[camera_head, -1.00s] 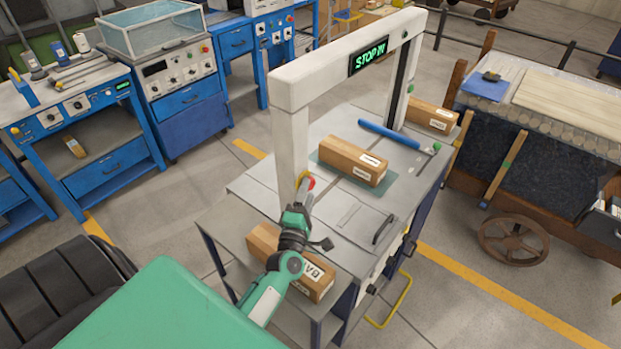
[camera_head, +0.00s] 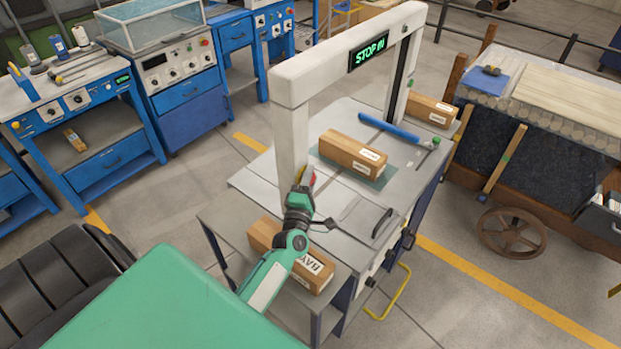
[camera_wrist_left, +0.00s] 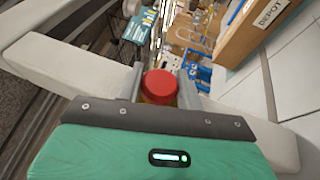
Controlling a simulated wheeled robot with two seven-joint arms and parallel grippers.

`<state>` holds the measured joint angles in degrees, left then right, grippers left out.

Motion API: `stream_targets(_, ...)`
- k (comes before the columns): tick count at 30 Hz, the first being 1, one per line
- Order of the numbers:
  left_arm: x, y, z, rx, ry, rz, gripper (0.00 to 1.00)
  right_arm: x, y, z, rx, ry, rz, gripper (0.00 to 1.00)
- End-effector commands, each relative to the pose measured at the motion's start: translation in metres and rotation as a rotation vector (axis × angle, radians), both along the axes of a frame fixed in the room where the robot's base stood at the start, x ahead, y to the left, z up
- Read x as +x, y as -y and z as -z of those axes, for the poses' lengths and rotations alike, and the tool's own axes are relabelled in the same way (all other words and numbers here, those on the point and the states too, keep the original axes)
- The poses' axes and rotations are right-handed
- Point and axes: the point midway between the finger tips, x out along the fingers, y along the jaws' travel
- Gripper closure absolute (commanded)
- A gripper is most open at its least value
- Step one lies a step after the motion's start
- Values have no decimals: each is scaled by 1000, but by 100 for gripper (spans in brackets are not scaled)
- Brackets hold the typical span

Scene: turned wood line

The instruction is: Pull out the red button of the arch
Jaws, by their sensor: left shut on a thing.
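The red button (camera_head: 309,178) is low on the arch's near post, partly hidden by my gripper. In the left wrist view the round red button (camera_wrist_left: 159,86) sits between the two grey fingers. My left gripper (camera_wrist_left: 160,92) is shut on it, one finger on each side. In the head view the left gripper (camera_head: 304,188) reaches up to the post. My right gripper is not in view.
A blue roller (camera_head: 389,129) lies on the bench. Open floor lies to the left.

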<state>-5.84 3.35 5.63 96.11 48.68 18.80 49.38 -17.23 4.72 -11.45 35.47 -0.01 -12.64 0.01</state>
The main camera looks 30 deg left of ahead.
Motion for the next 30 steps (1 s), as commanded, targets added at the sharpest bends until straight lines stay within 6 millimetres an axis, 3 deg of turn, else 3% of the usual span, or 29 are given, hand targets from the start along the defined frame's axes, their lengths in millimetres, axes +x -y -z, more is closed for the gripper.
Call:
stream_targets(8,-1,19,1,-2,0,1,100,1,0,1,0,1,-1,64)
stream_targets(14,-1,20,1,-1,-2,3,100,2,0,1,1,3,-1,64)
stream_targets(15,-1,20,1,-1,-2,3,61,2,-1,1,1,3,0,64)
stream_targets(18,-1,20,1,-1,-2,3,42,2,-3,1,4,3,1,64)
stream_targets(30,-7,21,4,0,-1,1,41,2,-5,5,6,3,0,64)
